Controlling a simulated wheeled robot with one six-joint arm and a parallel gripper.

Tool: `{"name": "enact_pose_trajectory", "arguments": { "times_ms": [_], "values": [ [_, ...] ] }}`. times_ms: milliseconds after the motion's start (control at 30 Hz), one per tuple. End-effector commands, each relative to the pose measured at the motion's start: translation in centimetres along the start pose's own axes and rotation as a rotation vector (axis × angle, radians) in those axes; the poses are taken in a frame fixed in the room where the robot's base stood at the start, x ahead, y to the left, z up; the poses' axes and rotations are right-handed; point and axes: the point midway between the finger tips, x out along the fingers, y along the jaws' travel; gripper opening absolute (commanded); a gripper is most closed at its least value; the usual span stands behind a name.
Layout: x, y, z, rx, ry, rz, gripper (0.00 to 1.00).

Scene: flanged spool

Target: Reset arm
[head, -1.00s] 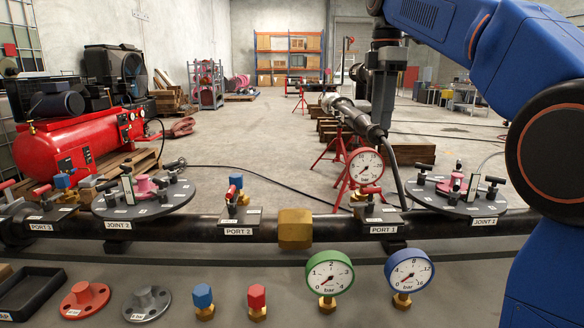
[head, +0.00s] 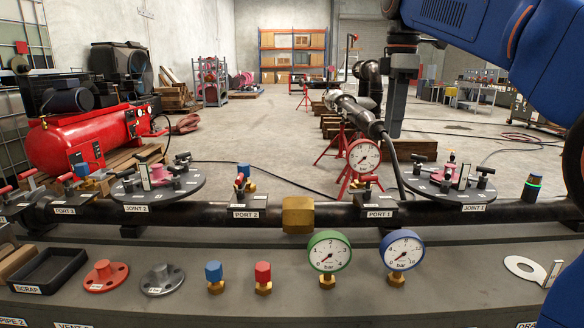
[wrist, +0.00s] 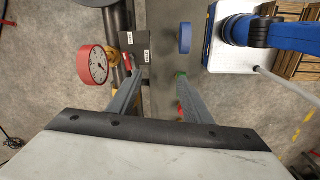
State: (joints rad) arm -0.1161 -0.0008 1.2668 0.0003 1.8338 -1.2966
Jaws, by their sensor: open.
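My gripper (wrist: 158,78) shows in the wrist view with its two long grey fingers apart and nothing between them. Beyond the fingers are the red-rimmed gauge (wrist: 97,64) at left, a dark plate with white labels, and a blue-rimmed gauge seen edge-on (wrist: 185,38). In the head view my blue arm reaches in from the upper right, with its dark wrist near the top, above the right part of the pipe. I cannot clearly make out the fingertips there. The red gauge (head: 363,157) stands at PORT 1 on the black pipe (head: 338,214).
Open floor lies beyond the pipe.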

Motion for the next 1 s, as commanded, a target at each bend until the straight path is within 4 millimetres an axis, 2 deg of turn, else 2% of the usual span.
{"name": "enact_pose_trajectory", "arguments": {
  "times_ms": [167, 367, 667, 1000],
  "values": [
    [1.3, -2.0, 1.0, 0.102, 0.008, 0.026, 0.45],
    [4.4, -5.7, 2.8, 0.292, 0.029, 0.073, 0.45],
    [11.6, -12.6, 5.6, 0.637, 0.086, 0.149, 0.45],
    [21.9, -20.8, 8.4, 1.022, 0.181, 0.221, 0.45]
  ]
}}
